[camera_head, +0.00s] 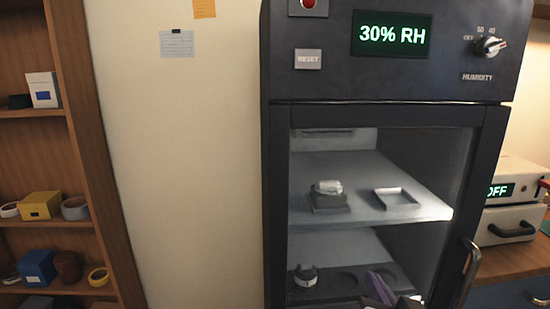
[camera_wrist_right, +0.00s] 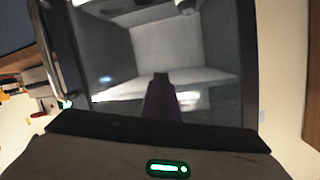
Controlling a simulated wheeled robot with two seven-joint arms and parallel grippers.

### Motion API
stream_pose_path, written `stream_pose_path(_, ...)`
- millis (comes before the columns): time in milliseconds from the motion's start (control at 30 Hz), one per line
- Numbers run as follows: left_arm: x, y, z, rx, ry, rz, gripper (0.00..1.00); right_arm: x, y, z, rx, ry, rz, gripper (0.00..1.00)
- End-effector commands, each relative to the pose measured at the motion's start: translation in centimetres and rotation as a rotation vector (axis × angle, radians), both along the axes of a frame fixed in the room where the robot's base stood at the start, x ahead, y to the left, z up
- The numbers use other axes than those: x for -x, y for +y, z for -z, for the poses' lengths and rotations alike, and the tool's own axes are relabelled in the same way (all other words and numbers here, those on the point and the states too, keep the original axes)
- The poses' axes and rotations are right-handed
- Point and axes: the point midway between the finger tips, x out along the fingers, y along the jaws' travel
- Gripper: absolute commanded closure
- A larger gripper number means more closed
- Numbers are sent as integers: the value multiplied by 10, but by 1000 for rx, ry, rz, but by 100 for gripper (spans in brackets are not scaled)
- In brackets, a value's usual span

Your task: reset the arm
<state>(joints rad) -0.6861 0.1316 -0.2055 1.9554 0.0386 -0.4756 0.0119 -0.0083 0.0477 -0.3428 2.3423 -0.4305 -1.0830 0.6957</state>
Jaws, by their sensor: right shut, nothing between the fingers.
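My right gripper (camera_head: 380,287) shows at the bottom of the head view as purple-grey fingers, low in front of the cabinet's lower shelf. Its fingers are shut with nothing between them. In the right wrist view the shut fingers (camera_wrist_right: 161,92) point at the cabinet's pale interior. My left gripper is in neither view. The dark cabinet (camera_head: 277,200) has a lit "30% RH" display (camera_head: 391,35), a RESET button (camera_head: 307,59) and a humidity knob (camera_head: 489,45).
Inside the cabinet, the upper shelf (camera_head: 350,212) bears a lens part on a dark block (camera_head: 328,195) and a small square tray (camera_head: 395,199). A round part (camera_head: 305,275) sits below. A door handle (camera_head: 469,270) stands out at right. Shelving (camera_head: 95,150) is at left; an "OFF" device (camera_head: 505,190) is at right.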

Motion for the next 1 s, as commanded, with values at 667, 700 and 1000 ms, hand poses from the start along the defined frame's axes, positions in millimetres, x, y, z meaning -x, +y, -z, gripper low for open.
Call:
stream_pose_path(667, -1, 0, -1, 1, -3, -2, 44, 260, -45, 239, 336, 1000, -431, 100)
stream_pose_path(700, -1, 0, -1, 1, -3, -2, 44, 255, -42, 245, 338, 984, -440, 100)
stream_pose_path(1000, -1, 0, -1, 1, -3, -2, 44, 222, -17, 292, 316, 795, -456, 100)
